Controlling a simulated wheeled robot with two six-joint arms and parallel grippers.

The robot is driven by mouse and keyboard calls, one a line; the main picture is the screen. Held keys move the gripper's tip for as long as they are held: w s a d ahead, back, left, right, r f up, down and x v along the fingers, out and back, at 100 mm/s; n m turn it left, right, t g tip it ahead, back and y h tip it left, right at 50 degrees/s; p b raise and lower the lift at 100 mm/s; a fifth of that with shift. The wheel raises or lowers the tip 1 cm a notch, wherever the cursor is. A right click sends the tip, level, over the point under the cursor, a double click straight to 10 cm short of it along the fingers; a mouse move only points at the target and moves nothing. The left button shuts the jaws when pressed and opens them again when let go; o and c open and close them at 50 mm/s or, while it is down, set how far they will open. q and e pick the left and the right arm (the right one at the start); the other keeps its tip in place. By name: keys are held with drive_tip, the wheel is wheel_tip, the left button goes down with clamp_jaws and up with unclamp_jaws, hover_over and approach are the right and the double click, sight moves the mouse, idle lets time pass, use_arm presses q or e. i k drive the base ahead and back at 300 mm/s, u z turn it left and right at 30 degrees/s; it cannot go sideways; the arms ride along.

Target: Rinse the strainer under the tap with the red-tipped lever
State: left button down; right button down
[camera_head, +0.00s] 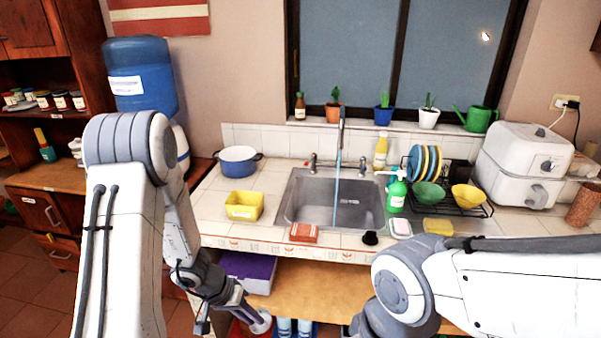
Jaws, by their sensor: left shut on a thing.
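My left gripper (243,312) is low in front of the counter, below its front edge. It is shut on a small round grey thing (262,322), which looks like the strainer; the fingers partly hide it. The sink (300,203) is set in the tiled counter. A tall tap (341,128) stands behind it, with a thin blue stream of water (336,195) falling into the basin. Levers stand left (313,161) and right (363,164) of the tap; their tip colours are too small to tell. My right arm enters at lower right, but its gripper is out of view.
A yellow tub (244,206) and a blue pot (238,161) stand left of the sink. A green soap bottle (397,192) and dish rack (470,207) stand right.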

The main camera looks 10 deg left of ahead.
sight(314, 155)
drive_tip(key=u, duration=0.15)
drive_tip(key=i, duration=1)
drive_tip(key=u, duration=0.7)
